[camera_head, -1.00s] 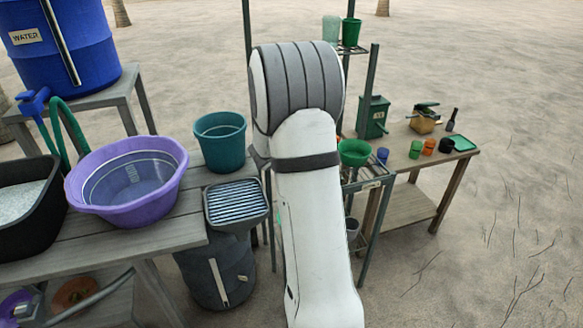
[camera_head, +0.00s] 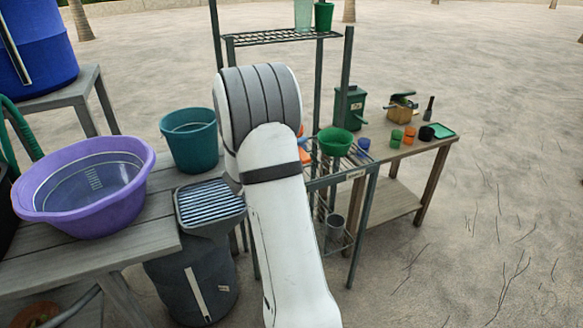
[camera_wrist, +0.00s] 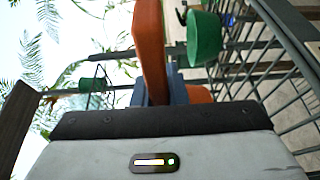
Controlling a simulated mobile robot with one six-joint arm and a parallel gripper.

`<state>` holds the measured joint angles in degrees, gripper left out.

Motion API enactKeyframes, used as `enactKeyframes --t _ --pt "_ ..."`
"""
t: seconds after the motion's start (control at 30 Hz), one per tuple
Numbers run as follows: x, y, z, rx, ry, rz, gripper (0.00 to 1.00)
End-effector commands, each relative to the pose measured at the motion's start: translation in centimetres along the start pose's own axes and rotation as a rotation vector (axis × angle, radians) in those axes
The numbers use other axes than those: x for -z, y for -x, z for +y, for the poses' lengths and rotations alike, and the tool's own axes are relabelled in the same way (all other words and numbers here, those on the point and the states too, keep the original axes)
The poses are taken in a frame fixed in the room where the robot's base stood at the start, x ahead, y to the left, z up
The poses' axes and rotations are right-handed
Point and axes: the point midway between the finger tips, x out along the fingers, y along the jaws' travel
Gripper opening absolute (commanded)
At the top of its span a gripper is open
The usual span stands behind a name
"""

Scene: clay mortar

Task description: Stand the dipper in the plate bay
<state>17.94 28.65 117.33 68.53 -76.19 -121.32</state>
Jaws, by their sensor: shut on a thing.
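An orange thing (camera_wrist: 150,45), which looks like the dipper, is held between the dark fingers of my gripper (camera_wrist: 167,95) in the wrist view. Its long flat part stands up past the fingers, and more orange shows at their right. In the head view a bit of the orange dipper (camera_head: 304,156) shows just right of my arm, which hides my gripper. The wire rack (camera_head: 320,183) is beside it, with a pale label on its front edge. I cannot tell which part is the plate bay.
A green bowl (camera_head: 335,141) sits on the rack, close right of the dipper; it also shows in the wrist view (camera_wrist: 204,38). A table (camera_head: 420,150) with several small pots is right. A purple basin (camera_head: 85,190) and a teal bucket (camera_head: 190,140) stand left.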

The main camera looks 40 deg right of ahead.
Motion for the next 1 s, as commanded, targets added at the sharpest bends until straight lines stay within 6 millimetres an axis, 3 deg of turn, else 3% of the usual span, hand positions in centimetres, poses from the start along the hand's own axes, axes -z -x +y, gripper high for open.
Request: enactKeyframes --t 0.03,0.27,0.47,0.83,0.87,1.0 --pt "0.0 0.0 -1.1 0.001 0.003 0.001 0.00" --pt "0.0 0.1 -2.9 0.001 0.000 0.001 0.00" --pt "0.0 0.1 -5.6 0.001 0.001 0.001 0.00" --pt "0.1 0.1 -6.0 0.000 0.000 0.002 0.00" --pt "0.1 0.1 -6.0 0.001 -0.001 0.002 0.14" --pt "0.1 0.1 -6.0 0.001 -0.001 0.002 0.25"
